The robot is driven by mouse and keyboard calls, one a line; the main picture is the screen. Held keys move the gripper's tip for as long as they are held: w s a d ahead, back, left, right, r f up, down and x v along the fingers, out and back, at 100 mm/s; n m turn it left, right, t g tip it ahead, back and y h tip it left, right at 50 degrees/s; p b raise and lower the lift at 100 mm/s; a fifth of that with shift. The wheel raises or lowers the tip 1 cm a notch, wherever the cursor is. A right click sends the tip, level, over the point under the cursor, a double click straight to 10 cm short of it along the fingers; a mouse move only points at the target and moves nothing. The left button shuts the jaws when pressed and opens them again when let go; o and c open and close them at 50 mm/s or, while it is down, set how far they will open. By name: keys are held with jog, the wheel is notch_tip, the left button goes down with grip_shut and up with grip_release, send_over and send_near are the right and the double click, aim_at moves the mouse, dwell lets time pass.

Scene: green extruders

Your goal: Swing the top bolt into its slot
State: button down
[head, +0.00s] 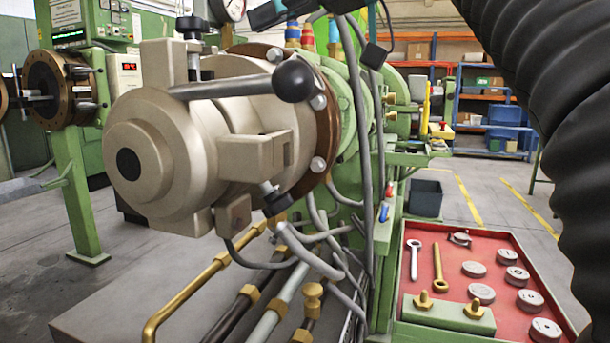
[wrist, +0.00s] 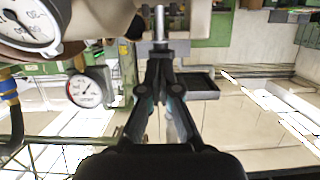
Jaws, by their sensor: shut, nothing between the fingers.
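The beige extruder head (head: 150,150) fills the left and middle of the head view. The top bolt, a metal shank with a black end (head: 189,26), stands upright at the beige lug (head: 156,65) on top of the head. I cannot tell how deep it sits in the slot. In the wrist view a metal bolt (wrist: 160,24) shows between beige parts, straight ahead of my gripper (wrist: 160,62). The fingers are shut with nothing between them. In the head view my gripper (head: 258,20) is at the top edge, right of the top bolt and partly cut off.
A lever with a black ball knob (head: 294,81) crosses the front of the extruder head. A lower bolt (head: 275,198) sits beneath. Dial gauges (wrist: 87,91) are left of my gripper. A red tray (head: 450,265) with tools and discs lies at lower right.

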jog(key=p+v, duration=0.1)
jog(key=v, duration=0.6)
jog(key=shift+d+p, duration=0.2)
jog(key=shift+p, duration=0.1)
jog(key=shift+s+r, duration=0.1)
dwell(0.3)
